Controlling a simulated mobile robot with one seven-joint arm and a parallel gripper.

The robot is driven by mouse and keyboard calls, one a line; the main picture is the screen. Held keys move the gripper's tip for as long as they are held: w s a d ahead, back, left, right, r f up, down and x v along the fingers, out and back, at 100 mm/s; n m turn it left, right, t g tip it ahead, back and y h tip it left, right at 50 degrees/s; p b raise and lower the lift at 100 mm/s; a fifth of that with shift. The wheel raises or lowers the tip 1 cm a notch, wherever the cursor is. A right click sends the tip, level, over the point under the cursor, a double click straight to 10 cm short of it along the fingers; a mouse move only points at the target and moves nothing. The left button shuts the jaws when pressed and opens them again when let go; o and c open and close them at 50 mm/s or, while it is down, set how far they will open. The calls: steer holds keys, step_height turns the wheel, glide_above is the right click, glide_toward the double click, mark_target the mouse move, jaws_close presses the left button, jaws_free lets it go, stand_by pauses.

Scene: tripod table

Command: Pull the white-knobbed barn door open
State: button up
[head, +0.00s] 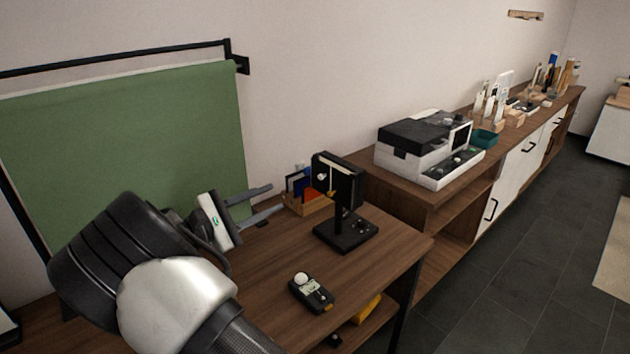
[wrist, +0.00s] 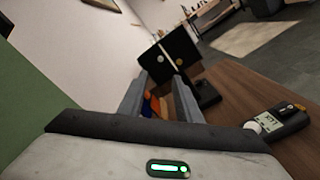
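A small black lamp head (head: 340,180) with barn-door leaves stands on a black stand (head: 346,234) on the wooden table. A pale seam runs down its face, and a small white knob (head: 322,177) shows beside it. In the wrist view the black leaves (wrist: 166,52) are ahead, beyond the fingertips, with two small knobs either side of the pale seam; I cannot tell their colours surely. My gripper (head: 277,197) is open and empty, left of the lamp and apart from it. Its two fingers (wrist: 158,90) also show in the wrist view.
An organizer (head: 308,206) with coloured items stands behind the lamp. A light meter (head: 312,293) with a white dome lies nearer on the table (head: 270,280). A green backdrop (head: 130,150) hangs at left. A printer-like machine (head: 425,150) sits on the sideboard at right.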

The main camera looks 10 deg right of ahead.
steer(key=b, duration=0.2)
glide_toward(317, 179)
steer(key=d+r, duration=0.2)
steer(key=d, duration=0.5)
steer(key=shift+w+r, duration=0.2)
steer(key=shift+r, duration=0.2)
steer(key=shift+d, duration=0.1)
steer(key=shift+c, duration=0.3)
jaws_close()
